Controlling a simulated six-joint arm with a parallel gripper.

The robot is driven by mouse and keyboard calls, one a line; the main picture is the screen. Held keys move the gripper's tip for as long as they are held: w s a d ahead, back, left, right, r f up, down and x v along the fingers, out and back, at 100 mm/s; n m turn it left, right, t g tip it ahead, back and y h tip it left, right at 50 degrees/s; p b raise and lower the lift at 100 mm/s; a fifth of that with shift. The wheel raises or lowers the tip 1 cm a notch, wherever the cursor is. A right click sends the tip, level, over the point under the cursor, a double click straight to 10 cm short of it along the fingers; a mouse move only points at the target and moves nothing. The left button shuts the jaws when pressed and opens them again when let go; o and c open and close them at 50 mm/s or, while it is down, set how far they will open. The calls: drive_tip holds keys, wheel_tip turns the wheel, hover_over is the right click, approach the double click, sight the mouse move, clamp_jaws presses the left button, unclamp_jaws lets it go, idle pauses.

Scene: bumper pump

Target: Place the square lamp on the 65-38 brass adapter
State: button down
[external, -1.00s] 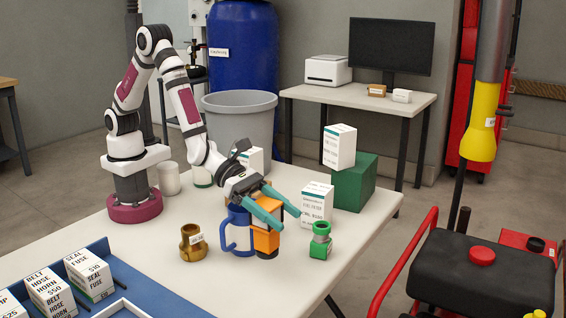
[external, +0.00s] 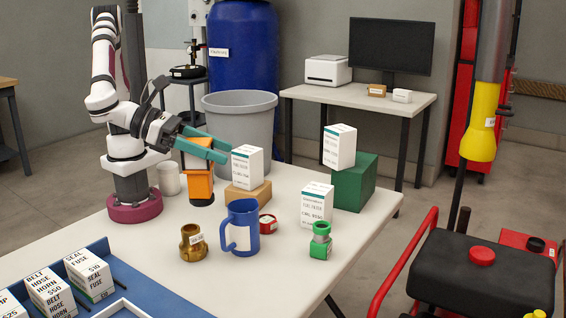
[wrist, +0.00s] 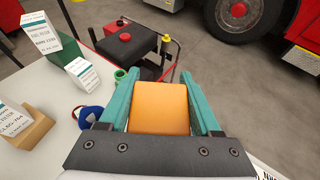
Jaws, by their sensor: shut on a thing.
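The square lamp (external: 199,183) is orange with a dark lower end and looks upright. My gripper (external: 222,148) is shut on it near its top, the teal fingers on either side. In the wrist view the lamp's orange face (wrist: 159,108) fills the space between the fingers (wrist: 159,84). I cannot tell how far its lower end is above the table. A brass adapter (external: 192,245) stands upright on the table, apart from the lamp and nearer the camera. Its label is too small to read.
A blue mug (external: 243,230) stands right of the brass adapter, with a red ring-like part (external: 267,223) behind it. A green fitting (external: 320,242) stands further right. A white box on a wooden block (external: 250,194) is right of the lamp. A blue tray (external: 150,298) lies front left.

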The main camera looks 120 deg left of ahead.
drive_tip(key=s+d+f+n+g+y, duration=0.1)
drive_tip(key=s+n+g+y, duration=0.2)
drive_tip(key=s, duration=0.7)
drive_tip(key=s+f+n+g+y, duration=0.2)
drive_tip(key=s+n+g, duration=0.15)
drive_tip(key=s, duration=0.65)
drive_tip(key=w+a+f, duration=0.6)
drive_tip(key=a+f, duration=0.3)
drive_tip(key=f, duration=0.1)
drive_tip(key=shift+f, duration=0.25)
drive_tip(key=shift+w+t, duration=0.1)
drive_tip(key=shift+t, duration=0.25)
drive_tip(key=shift+f, duration=0.15)
drive_tip(key=shift+c, duration=0.4)
unclamp_jaws()
